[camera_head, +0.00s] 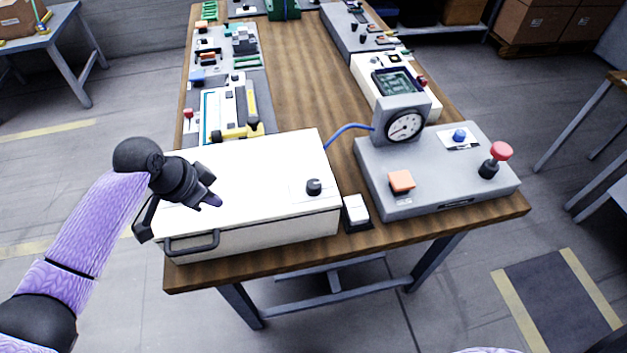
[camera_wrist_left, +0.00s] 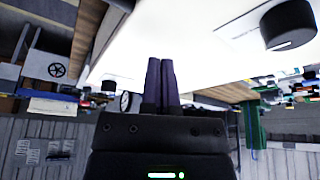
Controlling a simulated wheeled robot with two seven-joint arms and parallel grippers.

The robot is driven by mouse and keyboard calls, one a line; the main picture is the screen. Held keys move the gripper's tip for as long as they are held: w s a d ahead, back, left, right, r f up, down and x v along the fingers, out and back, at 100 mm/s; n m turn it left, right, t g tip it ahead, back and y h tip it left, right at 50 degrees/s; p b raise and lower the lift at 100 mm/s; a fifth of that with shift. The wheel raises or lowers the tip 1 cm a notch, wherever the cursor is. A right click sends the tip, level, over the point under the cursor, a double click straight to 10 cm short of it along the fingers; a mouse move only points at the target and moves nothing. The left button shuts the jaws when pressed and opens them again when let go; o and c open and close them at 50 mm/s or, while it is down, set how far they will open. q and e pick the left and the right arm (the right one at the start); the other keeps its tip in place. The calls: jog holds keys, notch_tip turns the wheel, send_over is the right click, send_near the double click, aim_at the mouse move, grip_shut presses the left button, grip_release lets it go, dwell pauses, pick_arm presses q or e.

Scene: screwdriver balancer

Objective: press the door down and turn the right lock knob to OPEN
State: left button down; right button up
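The door is the white top (camera_head: 265,165) of a box at the front left of the table, and it lies flat or nearly so. The right lock knob (camera_head: 314,187), black, sits on a pale label near the door's front right corner. I cannot read its setting. My left gripper (camera_head: 213,201) is over the left part of the door, apart from the right knob. In the left wrist view its two dark fingers (camera_wrist_left: 160,82) are together with nothing between them, close to the white door surface (camera_wrist_left: 185,35). That view also shows a black knob (camera_wrist_left: 288,25); I cannot tell which one. My right gripper is out of view.
A black handle (camera_head: 191,244) is on the box front. A white rocker switch (camera_head: 356,210) stands right of the box. Beyond is a grey console (camera_head: 430,170) with a gauge (camera_head: 404,126), an orange button (camera_head: 401,181) and a red-topped lever (camera_head: 501,151). A yellow-handled tool (camera_head: 252,107) lies behind the box.

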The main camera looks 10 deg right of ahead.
pick_arm(q)
jog(key=shift+f, duration=0.15)
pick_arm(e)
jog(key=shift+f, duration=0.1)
pick_arm(q)
jog(key=shift+f+b, duration=0.7)
jog(key=shift+f, duration=0.3)
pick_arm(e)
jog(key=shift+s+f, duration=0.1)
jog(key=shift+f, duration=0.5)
pick_arm(q)
jog(key=shift+f, duration=0.1)
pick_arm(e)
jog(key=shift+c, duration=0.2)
